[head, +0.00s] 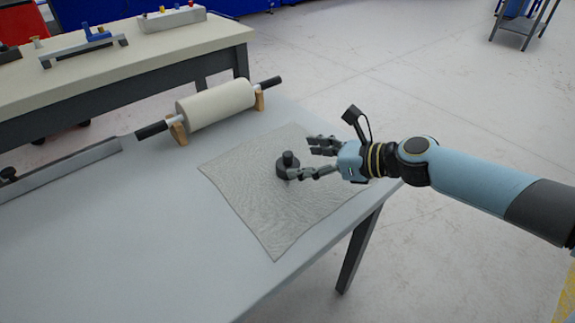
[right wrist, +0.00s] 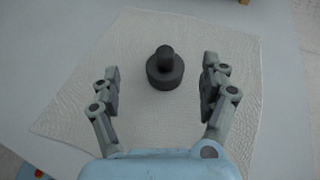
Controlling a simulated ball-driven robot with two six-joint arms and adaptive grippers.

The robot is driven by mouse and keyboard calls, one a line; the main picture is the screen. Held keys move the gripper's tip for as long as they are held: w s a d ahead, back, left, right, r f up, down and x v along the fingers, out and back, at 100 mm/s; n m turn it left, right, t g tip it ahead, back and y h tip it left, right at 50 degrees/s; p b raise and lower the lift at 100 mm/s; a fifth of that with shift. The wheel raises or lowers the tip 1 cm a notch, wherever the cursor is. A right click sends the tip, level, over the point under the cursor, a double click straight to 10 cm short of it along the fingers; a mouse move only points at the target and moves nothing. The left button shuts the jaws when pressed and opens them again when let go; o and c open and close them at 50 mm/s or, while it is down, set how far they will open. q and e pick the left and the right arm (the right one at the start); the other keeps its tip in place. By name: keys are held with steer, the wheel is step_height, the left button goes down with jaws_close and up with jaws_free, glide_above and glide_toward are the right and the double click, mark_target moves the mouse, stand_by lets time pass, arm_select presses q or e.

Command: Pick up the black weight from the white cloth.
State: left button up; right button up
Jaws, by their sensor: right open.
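The black weight (head: 287,166) is a short, wide cylinder with a knob on top, standing upright on the white cloth (head: 262,221). The cloth lies flat on the grey table. My right gripper (head: 305,160) comes in from the right, open and empty, with its fingers pointing at the weight. In the right wrist view the weight (right wrist: 165,70) stands just beyond the fingertips (right wrist: 161,78), roughly midway between them, with no visible contact. The cloth (right wrist: 130,120) spreads under both fingers there. My left gripper is not in view.
A cream roller (head: 216,104) on wooden supports stands behind the cloth. A long metal bar (head: 60,168) lies at the table's left. A second bench (head: 130,65) with fixtures stands behind. The front left of the grey table (head: 130,240) is clear.

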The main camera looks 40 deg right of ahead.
mark_target(288, 153)
steer(key=x, duration=0.5)
steer(key=shift+w+d+f+b, duration=0.15)
steer(key=shift+w+b, duration=0.2)
steer(key=shift+b, duration=0.05)
jaws_close()
